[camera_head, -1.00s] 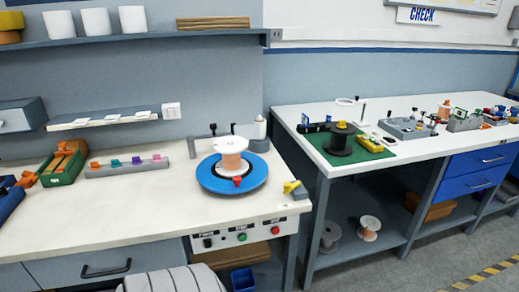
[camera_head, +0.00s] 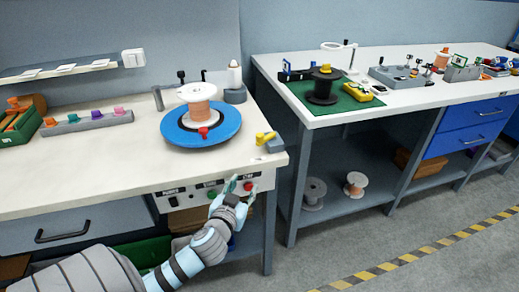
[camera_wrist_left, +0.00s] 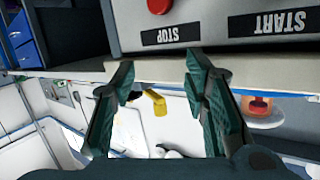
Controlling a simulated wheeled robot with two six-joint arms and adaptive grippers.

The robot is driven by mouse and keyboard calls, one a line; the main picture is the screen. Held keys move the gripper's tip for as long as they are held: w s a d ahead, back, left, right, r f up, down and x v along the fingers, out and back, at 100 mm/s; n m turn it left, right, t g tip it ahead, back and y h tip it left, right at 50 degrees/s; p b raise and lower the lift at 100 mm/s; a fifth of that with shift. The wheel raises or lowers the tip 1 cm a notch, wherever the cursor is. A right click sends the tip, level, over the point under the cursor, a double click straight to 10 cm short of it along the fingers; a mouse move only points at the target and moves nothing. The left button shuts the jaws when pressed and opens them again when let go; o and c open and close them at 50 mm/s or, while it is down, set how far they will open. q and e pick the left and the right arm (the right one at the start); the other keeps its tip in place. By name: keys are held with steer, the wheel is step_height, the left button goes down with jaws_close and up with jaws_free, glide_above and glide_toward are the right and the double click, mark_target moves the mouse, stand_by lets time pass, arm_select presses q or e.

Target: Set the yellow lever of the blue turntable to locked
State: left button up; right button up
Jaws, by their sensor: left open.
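The blue turntable (camera_head: 170,132) lies on the white bench with a copper-coloured spool (camera_head: 198,107) and a red part (camera_head: 203,132) on it. To its right, near the bench's front corner, the yellow lever (camera_head: 265,137) sits on a small grey block (camera_head: 274,146). My left gripper (camera_head: 239,184) is open and empty, in front of the button panel, below and apart from the lever. In the left wrist view, which looks upside down, the yellow lever (camera_wrist_left: 157,102) shows between and beyond the open fingers (camera_wrist_left: 160,76). My right gripper is out of view.
The bench-front panel has buttons, including a red stop button (camera_wrist_left: 159,5). A grey strip with coloured pieces (camera_head: 88,122) lies left of the turntable. Behind it stand a grey post (camera_head: 158,98) and a white cone-like part (camera_head: 234,76). A gap separates the second bench (camera_head: 300,115).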

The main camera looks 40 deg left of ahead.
mark_target(259, 138)
arm_select(q)
step_height(259, 138, up, 10)
steer(key=d+n+t, duration=0.1)
steer(key=t, duration=0.2)
steer(key=shift+y, duration=0.3)
steer(key=x, duration=0.4)
steer(key=b+x, duration=0.1)
steer(key=x, duration=0.8)
steer(key=shift+w+f+b, duration=0.25)
steer(key=shift+f+b, duration=0.05)
jaws_close()
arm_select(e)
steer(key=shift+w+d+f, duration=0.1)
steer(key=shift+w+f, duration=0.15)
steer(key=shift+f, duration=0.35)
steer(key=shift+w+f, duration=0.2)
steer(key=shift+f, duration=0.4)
